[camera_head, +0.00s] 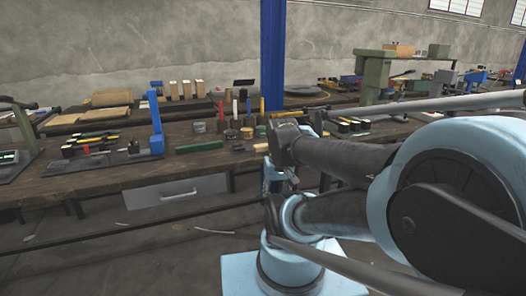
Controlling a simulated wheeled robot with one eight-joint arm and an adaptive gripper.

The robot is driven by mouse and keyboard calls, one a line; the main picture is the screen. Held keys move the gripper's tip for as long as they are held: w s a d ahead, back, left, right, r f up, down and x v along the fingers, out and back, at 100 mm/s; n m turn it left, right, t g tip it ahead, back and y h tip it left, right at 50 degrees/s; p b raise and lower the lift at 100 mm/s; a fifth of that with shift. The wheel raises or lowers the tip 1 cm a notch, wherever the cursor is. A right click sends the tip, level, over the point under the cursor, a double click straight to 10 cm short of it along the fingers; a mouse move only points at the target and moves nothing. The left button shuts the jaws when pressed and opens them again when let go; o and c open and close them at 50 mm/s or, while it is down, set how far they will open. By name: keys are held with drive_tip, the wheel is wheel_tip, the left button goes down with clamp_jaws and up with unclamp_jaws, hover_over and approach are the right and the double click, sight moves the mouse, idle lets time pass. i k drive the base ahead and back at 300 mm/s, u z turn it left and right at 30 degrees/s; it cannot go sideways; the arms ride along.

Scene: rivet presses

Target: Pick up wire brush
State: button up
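I cannot single out a wire brush for certain. A long, thin green item (200,146) lies flat near the front of the long wooden workbench (110,182); it is too small to tell whether it is a brush. Upright red, yellow and dark items stand to its right. My light blue and dark arm fills the right side and reaches left in front of the bench. Its dark far end overlaps the bench edge, and my gripper's fingers do not show clearly there. The arm hides part of the bench's right side.
A blue press (156,125) stands at the bench's left. Several wooden blocks (185,90) stand behind on a back bench. A blue post (272,55) rises mid-picture. A green press frame (376,78) stands right. A drawer with a handle (178,194) hangs under the bench.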

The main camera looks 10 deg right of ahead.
sight(261, 149)
drive_tip(key=z, duration=1.1)
drive_tip(key=k, duration=0.95)
drive_tip(key=u, duration=0.4)
drive_tip(key=i, duration=0.5)
drive_tip(key=z, duration=0.1)
